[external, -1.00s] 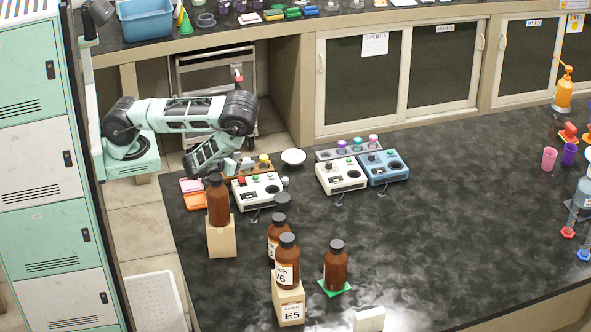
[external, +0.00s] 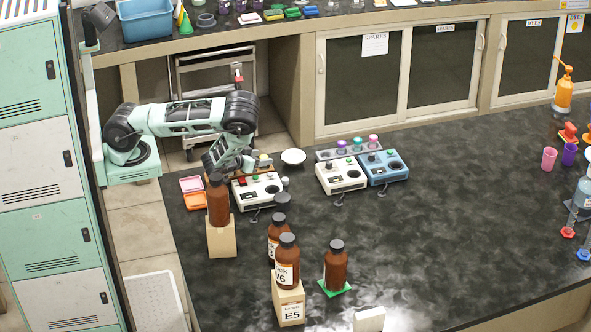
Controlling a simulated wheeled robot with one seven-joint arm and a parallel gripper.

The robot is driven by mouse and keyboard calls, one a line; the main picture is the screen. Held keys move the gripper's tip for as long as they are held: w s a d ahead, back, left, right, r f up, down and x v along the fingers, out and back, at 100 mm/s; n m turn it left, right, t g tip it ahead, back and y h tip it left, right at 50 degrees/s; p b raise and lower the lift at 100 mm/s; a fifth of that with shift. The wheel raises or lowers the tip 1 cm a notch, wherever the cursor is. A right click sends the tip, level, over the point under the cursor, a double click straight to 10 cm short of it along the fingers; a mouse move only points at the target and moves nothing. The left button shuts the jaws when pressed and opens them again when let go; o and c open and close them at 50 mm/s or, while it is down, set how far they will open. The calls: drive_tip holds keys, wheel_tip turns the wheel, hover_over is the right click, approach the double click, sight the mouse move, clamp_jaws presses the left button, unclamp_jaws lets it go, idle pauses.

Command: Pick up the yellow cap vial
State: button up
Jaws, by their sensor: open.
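The yellow cap vial (external: 264,158) stands in a small brown rack (external: 266,169) behind the left white instrument; only its cap shows clearly. My gripper (external: 249,166) is low over the rack, pointing down, just left of the yellow cap. It is open, with nothing seen in it. My gripper and wrist hide the left part of the rack. From this distance I cannot tell whether a finger touches the vial.
A white instrument (external: 258,192) stands in front of the rack. A white bowl (external: 293,157) is to its right. A brown bottle on a wooden block (external: 221,238) stands in front left. Orange (external: 195,201) and pink trays lie left. The bench's right middle is clear.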

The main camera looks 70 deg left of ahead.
drive_tip(key=c, duration=1.1)
drive_tip(key=shift+o, duration=0.2)
drive_tip(key=shift+r, duration=0.1)
